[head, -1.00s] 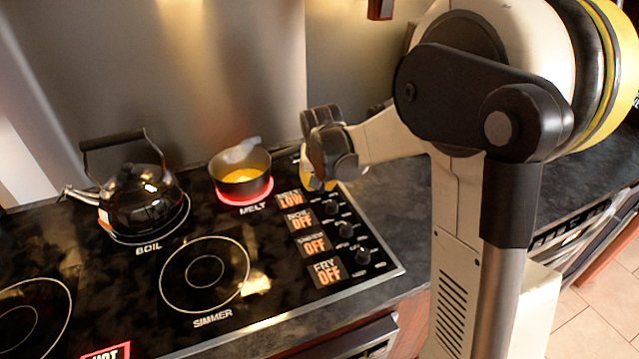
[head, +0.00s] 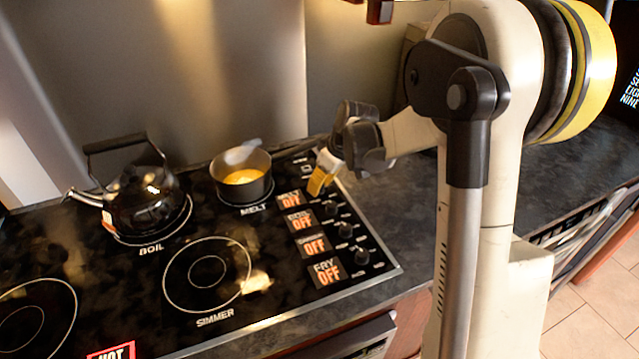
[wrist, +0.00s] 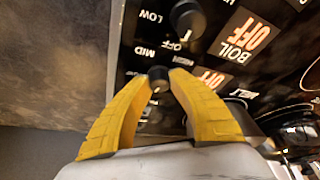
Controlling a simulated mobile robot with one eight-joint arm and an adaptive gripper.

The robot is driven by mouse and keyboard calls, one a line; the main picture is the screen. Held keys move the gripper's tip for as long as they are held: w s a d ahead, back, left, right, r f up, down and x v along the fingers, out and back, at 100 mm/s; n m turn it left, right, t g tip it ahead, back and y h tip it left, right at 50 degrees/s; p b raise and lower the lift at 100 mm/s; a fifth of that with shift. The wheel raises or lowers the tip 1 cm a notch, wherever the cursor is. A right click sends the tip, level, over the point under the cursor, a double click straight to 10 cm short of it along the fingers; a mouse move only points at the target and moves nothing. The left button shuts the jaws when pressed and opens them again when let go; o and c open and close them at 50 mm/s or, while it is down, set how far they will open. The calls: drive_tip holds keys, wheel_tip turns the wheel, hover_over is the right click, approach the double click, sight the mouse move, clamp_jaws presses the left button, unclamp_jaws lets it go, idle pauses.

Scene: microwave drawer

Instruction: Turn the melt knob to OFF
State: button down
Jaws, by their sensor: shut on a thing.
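The melt knob (wrist: 158,75) is a small dark knob at my fingertips in the wrist view. My gripper (wrist: 164,84), with its yellow fingers, is shut on it. In the head view my gripper (head: 318,188) reaches down to the far end of the knob row, and its fingers hide the melt knob there. The melt display (head: 290,199) reads OFF in orange. It is partly covered in the wrist view (wrist: 211,79), where OFF also shows. The melt burner under the pot (head: 243,178) shows no red glow.
Other knobs (head: 346,230) run along the panel's right side, with displays reading OFF. A black kettle (head: 145,205) stands on the boil burner. The simmer burner (head: 207,272) is bare. A lit HOT sign (head: 112,351) shows at the front. Dark counter (head: 415,200) lies right of the stove.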

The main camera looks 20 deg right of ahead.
drive_tip(key=shift+n+g+y, duration=0.3)
drive_tip(key=shift+n+y, duration=0.2)
drive_tip(key=shift+n, duration=1.1)
drive_tip(key=c, duration=1.2)
unclamp_jaws()
drive_tip(key=shift+o, duration=0.2)
drive_tip(key=v, duration=1.2)
drive_tip(key=shift+w+a, duration=0.1)
